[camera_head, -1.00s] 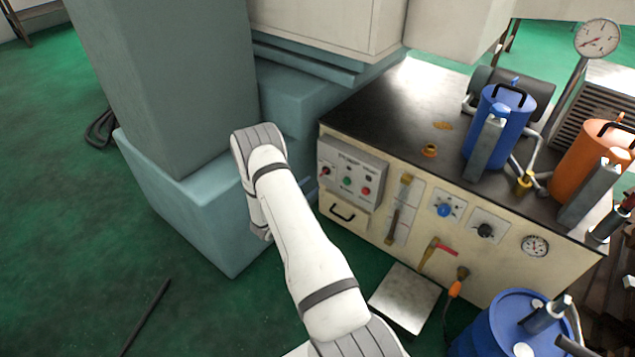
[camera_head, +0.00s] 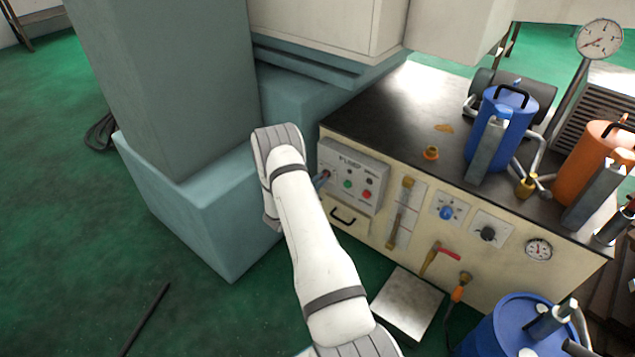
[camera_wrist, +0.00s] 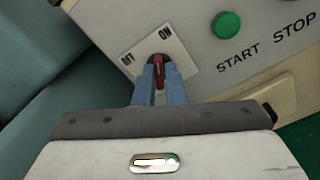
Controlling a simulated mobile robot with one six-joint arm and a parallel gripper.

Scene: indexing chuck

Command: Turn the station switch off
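The station switch is a small red lever (camera_wrist: 159,70) on a white plate (camera_wrist: 180,62) in the wrist view. The plate carries an ON label and a second label to its left that looks like OFF. My gripper (camera_wrist: 161,78) has its two blue fingers on either side of the lever, close to it. Whether they press on it is not clear. In the head view my gripper (camera_head: 322,181) is at the left end of the control box (camera_head: 352,172) and largely covers the switch. Which label the lever points to is hard to tell.
A green START button (camera_wrist: 226,25) sits right of the switch; a red button (camera_head: 367,194) is further right in the head view. A drawer handle (camera_head: 343,215) is below the box. A teal machine base (camera_head: 205,215) stands close on the left.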

